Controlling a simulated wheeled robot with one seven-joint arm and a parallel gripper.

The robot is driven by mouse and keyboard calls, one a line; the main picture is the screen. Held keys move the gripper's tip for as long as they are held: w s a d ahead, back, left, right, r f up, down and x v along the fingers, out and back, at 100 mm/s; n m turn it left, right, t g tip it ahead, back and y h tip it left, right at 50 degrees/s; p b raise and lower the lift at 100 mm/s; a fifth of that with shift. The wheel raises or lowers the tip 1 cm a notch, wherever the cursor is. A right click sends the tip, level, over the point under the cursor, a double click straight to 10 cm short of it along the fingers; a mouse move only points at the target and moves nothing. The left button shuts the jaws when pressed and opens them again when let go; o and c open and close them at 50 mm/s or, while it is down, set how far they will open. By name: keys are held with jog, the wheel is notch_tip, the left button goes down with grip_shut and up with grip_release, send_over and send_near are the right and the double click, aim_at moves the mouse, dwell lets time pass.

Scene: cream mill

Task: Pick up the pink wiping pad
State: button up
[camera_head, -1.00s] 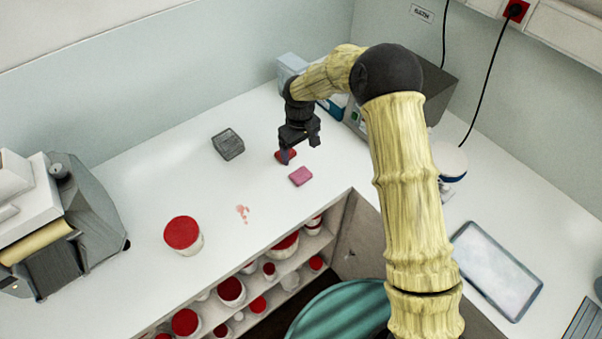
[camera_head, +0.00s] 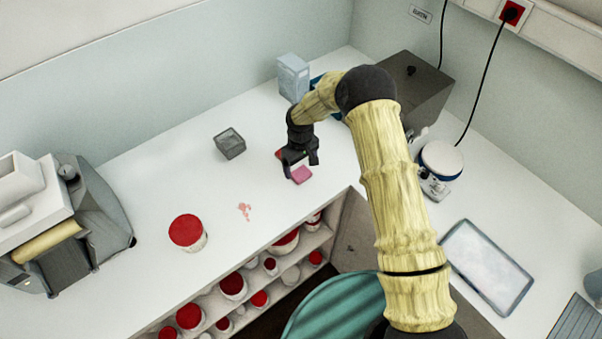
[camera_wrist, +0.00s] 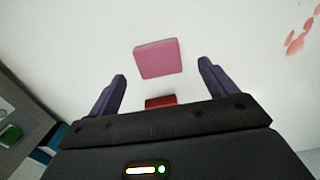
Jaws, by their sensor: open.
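The pink wiping pad (camera_head: 302,175) lies flat on the white counter, near its front edge. It also shows in the wrist view (camera_wrist: 158,59), just ahead of the fingertips and roughly between their lines. My gripper (camera_head: 302,168) is open and empty, close above the pad in the head view. In the wrist view its two dark purple fingers (camera_wrist: 162,72) stand apart on either side. A small red thing (camera_wrist: 161,101) shows between the fingers, nearer the palm, and is partly hidden by the gripper.
A dark mesh box (camera_head: 229,144) stands left of my gripper. A red-lidded tub (camera_head: 187,233) and a pinkish stain (camera_head: 244,211) are on the counter (camera_head: 130,190). A grey box (camera_head: 413,90), a white-topped device (camera_head: 440,162) and a tray (camera_head: 487,267) stand right. Open shelves hold several red-lidded jars.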

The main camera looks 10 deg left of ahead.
aim_at(301, 172)
jog(key=shift+w+f+p, duration=0.1)
jog(key=shift+f+p, duration=0.95)
jog(key=shift+f, duration=1)
jog(key=c, duration=1.1)
jog(key=shift+o, duration=0.2)
jog(key=shift+r, duration=0.1)
notch_tip(301, 172, up, 10)
jog(key=b, duration=0.4)
